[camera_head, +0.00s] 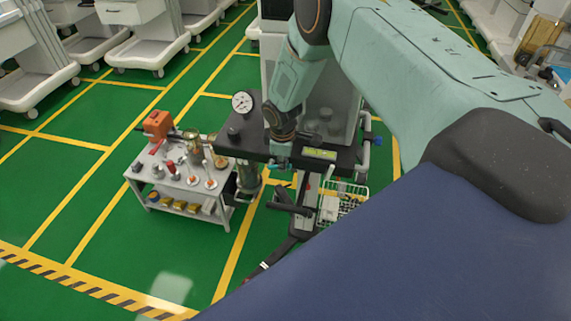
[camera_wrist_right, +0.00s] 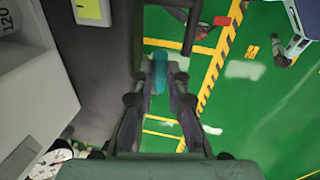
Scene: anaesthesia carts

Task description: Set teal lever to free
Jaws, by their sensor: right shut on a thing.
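The teal lever (camera_head: 279,163) sits at the front edge of the anaesthesia cart's dark top (camera_head: 345,157). It also shows in the right wrist view (camera_wrist_right: 159,70), standing between the fingertips. My right gripper (camera_head: 281,149) reaches down to it from above and is shut on it, with one finger on each side (camera_wrist_right: 160,78). The fingers and wrist hide part of the lever in the head view. I cannot read any marking for its position. My left gripper is not in view.
A round gauge (camera_head: 242,102) stands at the cart top's left corner, and a yellow-green label (camera_head: 320,153) lies right of the lever. A grey tool trolley (camera_head: 180,180) stands at the left. A wire basket (camera_head: 342,199) hangs below the top. Green floor is free in front left.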

